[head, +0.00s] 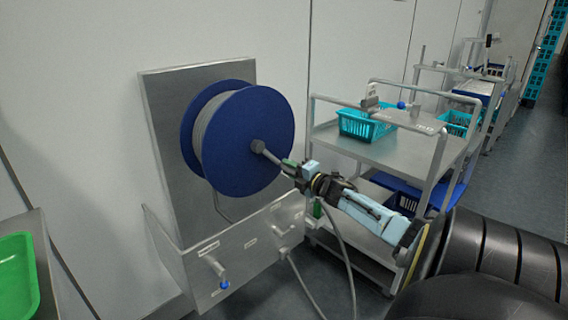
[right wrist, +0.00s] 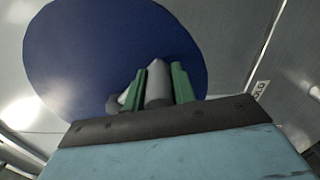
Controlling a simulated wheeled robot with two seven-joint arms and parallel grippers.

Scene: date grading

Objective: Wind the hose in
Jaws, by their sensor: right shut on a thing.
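The hose reel (head: 258,140) is a blue disc drum on a metal wall plate (head: 165,110). Grey hose (head: 205,135) is wound between its two discs. A grey crank handle (head: 270,155) sticks out from the front disc, with a dark hub at its base. My right gripper (head: 290,168) is shut on this handle. In the right wrist view its green fingers (right wrist: 157,88) stand on either side of the grey handle, with the blue disc (right wrist: 90,60) behind. My left gripper is not in view.
A metal box front with a small blue-tipped tap (head: 222,282) is below the reel. A steel trolley (head: 400,155) with a teal basket (head: 362,125) stands to the right, close to my right arm. A green tray (head: 18,275) lies at the lower left.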

